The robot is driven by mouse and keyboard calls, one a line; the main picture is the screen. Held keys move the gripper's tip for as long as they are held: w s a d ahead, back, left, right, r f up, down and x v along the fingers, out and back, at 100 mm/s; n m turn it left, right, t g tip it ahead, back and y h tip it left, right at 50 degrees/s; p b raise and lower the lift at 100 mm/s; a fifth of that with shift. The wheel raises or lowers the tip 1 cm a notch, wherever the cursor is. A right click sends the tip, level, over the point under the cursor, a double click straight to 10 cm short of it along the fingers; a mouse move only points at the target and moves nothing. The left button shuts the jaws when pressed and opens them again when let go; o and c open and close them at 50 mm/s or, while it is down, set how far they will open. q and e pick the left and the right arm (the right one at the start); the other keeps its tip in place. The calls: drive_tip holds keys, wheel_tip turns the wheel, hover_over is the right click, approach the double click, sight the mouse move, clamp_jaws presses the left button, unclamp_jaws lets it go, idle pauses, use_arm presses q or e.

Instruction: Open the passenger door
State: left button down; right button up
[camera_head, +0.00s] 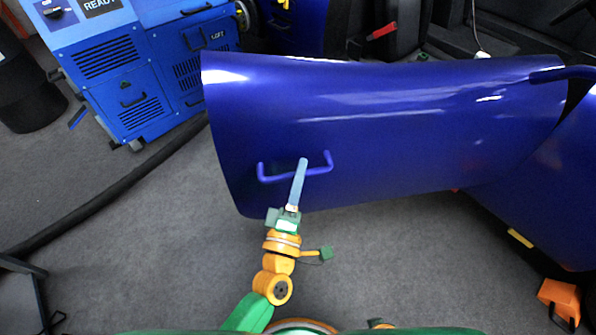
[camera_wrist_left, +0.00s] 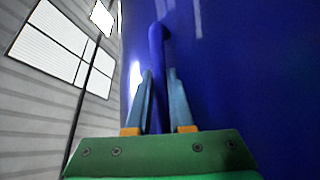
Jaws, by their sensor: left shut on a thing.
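The passenger door (camera_head: 400,125) is a large glossy blue panel in the head view. It stands swung out from the car, with a gap showing the interior behind it. Its blue bar handle (camera_head: 268,179) is near the panel's left end. My left gripper (camera_head: 302,165) reaches up from below and is shut on the handle. In the left wrist view the two fingers of my left gripper (camera_wrist_left: 160,90) lie on either side of the handle bar (camera_wrist_left: 156,60). My right gripper is not in view.
A blue wheeled machine (camera_head: 125,70) stands at the upper left, beside a black bin (camera_head: 25,95). A thick black hose (camera_head: 110,190) runs across the grey floor (camera_head: 150,260). An orange object (camera_head: 560,298) lies at the lower right. The floor left of the door is mostly clear.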

use_arm(q)
drive_tip(key=c, duration=0.8)
unclamp_jaws()
drive_tip(key=v, duration=0.7)
